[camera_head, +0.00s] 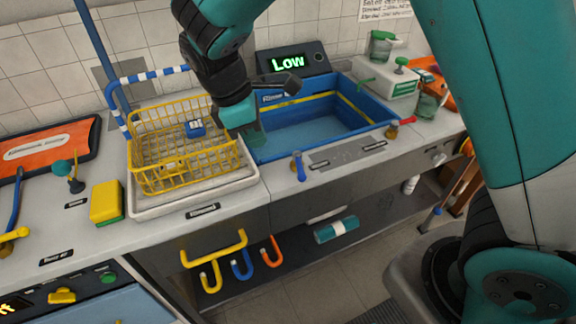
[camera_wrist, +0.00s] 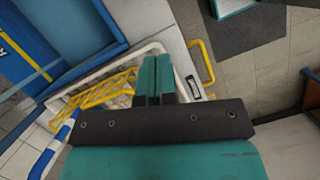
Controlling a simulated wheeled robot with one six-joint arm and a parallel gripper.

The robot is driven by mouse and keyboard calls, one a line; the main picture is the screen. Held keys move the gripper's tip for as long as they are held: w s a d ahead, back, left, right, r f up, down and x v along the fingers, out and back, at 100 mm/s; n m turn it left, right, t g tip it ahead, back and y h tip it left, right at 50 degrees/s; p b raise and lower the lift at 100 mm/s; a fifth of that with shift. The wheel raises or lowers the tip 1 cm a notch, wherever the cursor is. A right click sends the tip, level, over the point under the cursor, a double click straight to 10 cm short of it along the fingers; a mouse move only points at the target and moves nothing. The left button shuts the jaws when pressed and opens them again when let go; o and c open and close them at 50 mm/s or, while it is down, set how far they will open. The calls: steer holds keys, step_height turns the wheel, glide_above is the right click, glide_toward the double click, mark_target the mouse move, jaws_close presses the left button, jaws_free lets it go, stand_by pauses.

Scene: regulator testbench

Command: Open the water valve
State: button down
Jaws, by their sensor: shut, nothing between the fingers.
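Two small handles stand at the front edge of the sink counter in the head view: a blue upright one (camera_head: 298,165) and a brass one with a red lever (camera_head: 390,129). Each has a black label near it. The labels are too small to read, so I cannot tell which is the water valve. My gripper (camera_head: 252,136) is above the left end of the blue sink (camera_head: 305,131), beside the yellow basket, apart from both handles. Its teal fingers are shut and empty in the wrist view (camera_wrist: 156,70). Neither handle is clearly visible there.
The yellow wire basket (camera_head: 180,165) stands on a white tray left of the sink. A display (camera_head: 288,64) behind reads "Low". A yellow sponge (camera_head: 107,203) lies left. Yellow, blue and orange hooks (camera_head: 240,265) hang below the counter. The counter front between the handles is clear.

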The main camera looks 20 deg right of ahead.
mark_target(299, 170)
steer(key=x, duration=0.7)
steer(key=shift+d+f, duration=0.15)
steer(key=shift+f, duration=0.05)
steer(key=d, duration=0.2)
steer(key=s+d+f+p, duration=0.1)
steer(key=shift+s+d+f, duration=0.15)
steer(key=shift+d, duration=0.25)
steer(key=shift+s+d+n+p, duration=0.3)
steer(key=shift+d+n+p, duration=0.1)
steer(key=shift+d+p, duration=0.3)
steer(key=shift+s+d+f, duration=0.15)
